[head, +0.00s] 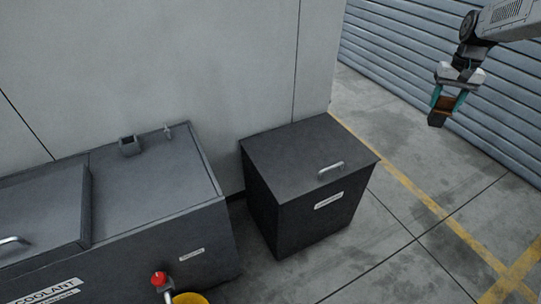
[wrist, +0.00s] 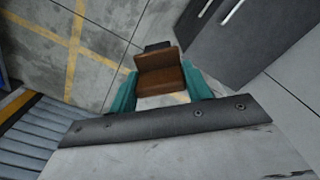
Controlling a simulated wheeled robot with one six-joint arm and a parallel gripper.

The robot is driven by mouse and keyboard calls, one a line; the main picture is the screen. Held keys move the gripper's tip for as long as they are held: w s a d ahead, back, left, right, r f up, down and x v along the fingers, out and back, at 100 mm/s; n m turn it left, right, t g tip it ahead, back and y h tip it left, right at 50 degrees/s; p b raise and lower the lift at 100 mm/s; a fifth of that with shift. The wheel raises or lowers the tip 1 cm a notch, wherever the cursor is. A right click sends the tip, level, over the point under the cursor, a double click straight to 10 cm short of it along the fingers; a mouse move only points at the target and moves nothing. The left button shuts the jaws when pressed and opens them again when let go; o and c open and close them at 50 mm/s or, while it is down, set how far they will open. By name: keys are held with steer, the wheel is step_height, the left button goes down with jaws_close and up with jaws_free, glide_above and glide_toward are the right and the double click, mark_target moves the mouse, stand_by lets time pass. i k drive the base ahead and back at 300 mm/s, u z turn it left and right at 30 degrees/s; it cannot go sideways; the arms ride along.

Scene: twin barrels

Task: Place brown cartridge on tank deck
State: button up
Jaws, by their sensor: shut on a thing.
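My gripper (head: 447,102) is at the upper right of the head view, high above the floor, with its teal fingers shut on the brown cartridge (head: 444,104). The cartridge has a dark end (head: 436,119) that points down. In the wrist view the brown cartridge (wrist: 160,77) sits between the teal fingers (wrist: 161,92), with its dark end away from the camera. The tank deck (head: 150,180) is the grey top of the coolant tank at the left of the head view. A small square socket (head: 130,146) and a small upright fitting (head: 168,131) stand at its back edge. The gripper is far to the right of it.
A dark lidded bin (head: 310,165) with a handle stands between the tank and my gripper. A red knob (head: 159,279) and a yellow round thing (head: 189,298) are at the tank's front. A grey wall (head: 200,70) rises behind. A ribbed shutter (head: 420,70) is behind my arm.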

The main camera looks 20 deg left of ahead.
mark_target(154, 202)
steer(key=z, duration=0.35)
steer(key=i, duration=1.4)
steer(key=u, duration=3.1)
